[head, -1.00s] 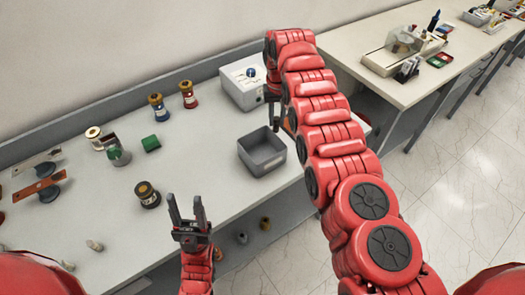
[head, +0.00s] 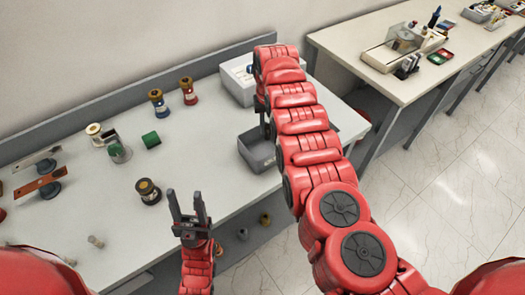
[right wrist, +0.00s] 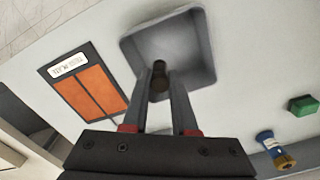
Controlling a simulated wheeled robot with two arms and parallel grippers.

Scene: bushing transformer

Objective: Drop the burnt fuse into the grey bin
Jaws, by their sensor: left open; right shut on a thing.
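The grey bin (head: 250,157) is an open square box on the table, partly hidden by my right arm in the head view. It also shows in the right wrist view (right wrist: 205,50), with its floor empty where visible. My right gripper (head: 264,112) is above the bin. In the right wrist view it is shut on the burnt fuse (right wrist: 158,82), a small dark cylinder between the fingertips and in line with the bin's opening. The fuse cannot be made out in the head view. My left gripper (head: 188,208) is open and empty near the table's front edge.
A white box (head: 236,82) stands behind the bin. A green block (head: 150,139), blue-based (head: 158,104) and red-based (head: 188,92) bushings, and a dark spool (head: 148,192) stand to the left. An orange-panelled plate (right wrist: 88,82) lies beside the bin.

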